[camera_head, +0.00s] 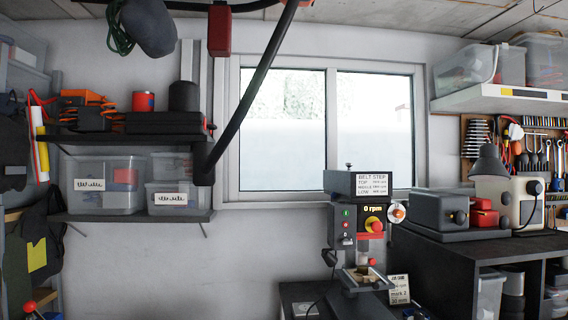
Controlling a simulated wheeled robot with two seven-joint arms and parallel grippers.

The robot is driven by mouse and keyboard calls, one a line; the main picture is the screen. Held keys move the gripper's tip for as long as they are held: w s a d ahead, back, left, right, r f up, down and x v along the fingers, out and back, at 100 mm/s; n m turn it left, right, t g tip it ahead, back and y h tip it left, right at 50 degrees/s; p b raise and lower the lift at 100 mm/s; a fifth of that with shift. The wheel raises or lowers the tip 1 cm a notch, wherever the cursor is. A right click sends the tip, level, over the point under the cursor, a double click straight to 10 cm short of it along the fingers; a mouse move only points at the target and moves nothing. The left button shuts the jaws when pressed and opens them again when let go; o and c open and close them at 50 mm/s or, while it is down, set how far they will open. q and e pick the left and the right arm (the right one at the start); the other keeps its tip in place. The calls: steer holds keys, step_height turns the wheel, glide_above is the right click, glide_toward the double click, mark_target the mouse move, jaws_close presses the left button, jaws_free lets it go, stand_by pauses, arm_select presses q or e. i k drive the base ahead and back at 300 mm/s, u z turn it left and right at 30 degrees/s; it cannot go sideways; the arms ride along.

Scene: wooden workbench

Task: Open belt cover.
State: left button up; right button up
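A drill press (351,228) stands on a dark bench right of the picture's middle, below the window. Its dark grey belt cover (343,183) sits on top of the machine and looks closed, with a small dark knob on it. A "BELT STEP" label (373,184) is on its front. Neither of my grippers shows in the head view.
A dark hose (250,90) hangs from the ceiling left of the machine. A dark workbench (480,248) with a grey machine box (430,215) and a lamp stands at the right. Shelves (135,142) with bins are on the left wall. The wall space left of the drill press is clear.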

mark_target(349, 182)
steer(key=u, duration=0.05)
steer(key=i, duration=1.1)
steer(key=z, duration=0.55)
